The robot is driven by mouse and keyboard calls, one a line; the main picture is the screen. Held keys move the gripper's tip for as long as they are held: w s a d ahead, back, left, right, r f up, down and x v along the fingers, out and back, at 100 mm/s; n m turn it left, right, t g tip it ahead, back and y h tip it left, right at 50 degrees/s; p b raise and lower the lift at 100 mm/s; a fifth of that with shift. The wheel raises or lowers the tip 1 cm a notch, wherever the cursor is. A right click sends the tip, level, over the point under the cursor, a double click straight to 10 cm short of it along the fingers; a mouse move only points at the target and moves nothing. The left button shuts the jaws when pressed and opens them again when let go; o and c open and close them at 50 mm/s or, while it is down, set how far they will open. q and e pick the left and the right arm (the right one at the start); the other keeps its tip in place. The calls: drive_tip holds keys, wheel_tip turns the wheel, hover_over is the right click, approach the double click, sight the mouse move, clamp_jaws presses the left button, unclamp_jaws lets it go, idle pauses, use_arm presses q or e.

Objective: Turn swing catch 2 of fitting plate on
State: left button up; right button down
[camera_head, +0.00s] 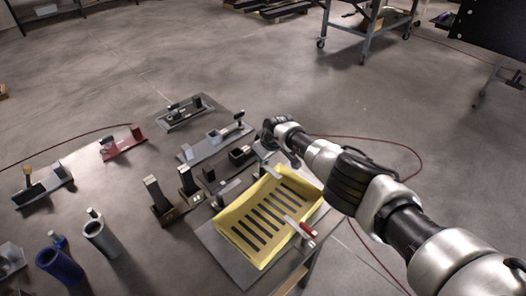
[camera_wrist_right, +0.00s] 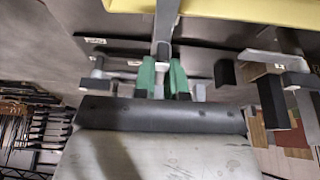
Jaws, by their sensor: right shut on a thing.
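The yellow slotted tray (camera_head: 231,216) lies on the grey fitting plate (camera_head: 214,248). My right gripper (camera_head: 272,157) is at the tray's far edge. In the right wrist view, the green-tipped fingers of my right gripper (camera_wrist_right: 162,80) are shut on a narrow grey metal bar (camera_wrist_right: 162,48), which looks like a swing catch. The bar reaches up to the yellow tray edge (camera_wrist_right: 225,10). In the head view this bar is mostly hidden by the gripper. A red-handled clamp (camera_head: 302,229) sits at the tray's right edge. My left gripper is not in view.
Other fixtures stand left of the tray: a grey plate with blocks (camera_head: 208,147), a red fixture (camera_head: 122,146), upright dark blocks (camera_head: 158,195), and blue (camera_head: 62,264) and grey (camera_head: 101,240) cylinders. A wheeled trolley (camera_head: 366,25) stands on the floor behind.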

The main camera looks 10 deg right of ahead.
sight(271, 171)
idle(0.4)
drive_tip(key=c, duration=1.2)
unclamp_jaws()
drive_tip(key=p+v, duration=0.9)
drive_tip(key=v, duration=0.1)
drive_tip(key=shift+s+r, duration=0.2)
drive_tip(key=shift+r, duration=0.1)
